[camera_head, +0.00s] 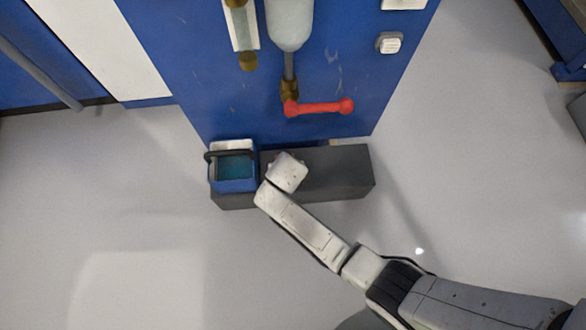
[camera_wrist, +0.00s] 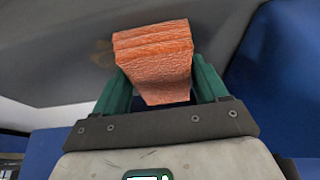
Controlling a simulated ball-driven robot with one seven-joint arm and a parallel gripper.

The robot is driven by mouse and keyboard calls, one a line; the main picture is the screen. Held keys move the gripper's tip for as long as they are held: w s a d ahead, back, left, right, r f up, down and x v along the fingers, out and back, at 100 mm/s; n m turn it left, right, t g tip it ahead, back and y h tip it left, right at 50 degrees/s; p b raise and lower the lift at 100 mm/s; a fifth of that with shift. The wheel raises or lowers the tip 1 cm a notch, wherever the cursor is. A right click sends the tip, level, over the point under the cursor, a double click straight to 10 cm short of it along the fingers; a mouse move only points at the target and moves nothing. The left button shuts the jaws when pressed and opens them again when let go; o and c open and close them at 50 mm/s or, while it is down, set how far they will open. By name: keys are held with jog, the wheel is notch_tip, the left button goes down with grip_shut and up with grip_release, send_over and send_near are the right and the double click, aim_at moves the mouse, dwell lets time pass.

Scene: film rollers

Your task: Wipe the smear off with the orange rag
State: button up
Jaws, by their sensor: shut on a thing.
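The orange rag (camera_wrist: 154,55) is folded and held between the two green fingers of my gripper (camera_wrist: 158,78) in the wrist view. My gripper is shut on it. A faint brownish smear (camera_wrist: 103,52) shows on the grey surface just left of the rag in that view. The rag's far end partly covers the surface behind it; I cannot tell whether it touches. In the head view my white wrist (camera_head: 287,172) is over the dark grey bench (camera_head: 340,172) and hides the fingers, most of the rag and the smear.
A blue bucket (camera_head: 214,178) with teal liquid and a dark handle stands on the bench's left end, close beside my wrist. A blue panel (camera_head: 220,90) rises behind, with a red lever (camera_head: 320,107) above the bench. The bench's right part is clear.

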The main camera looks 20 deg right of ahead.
jog(key=shift+w+a+b, duration=0.25)
jog(key=shift+a, duration=0.7)
jog(key=shift+w+a+b, duration=0.25)
jog(key=shift+a, duration=0.65)
jog(key=shift+f, duration=0.1)
jog(key=shift+d, duration=0.1)
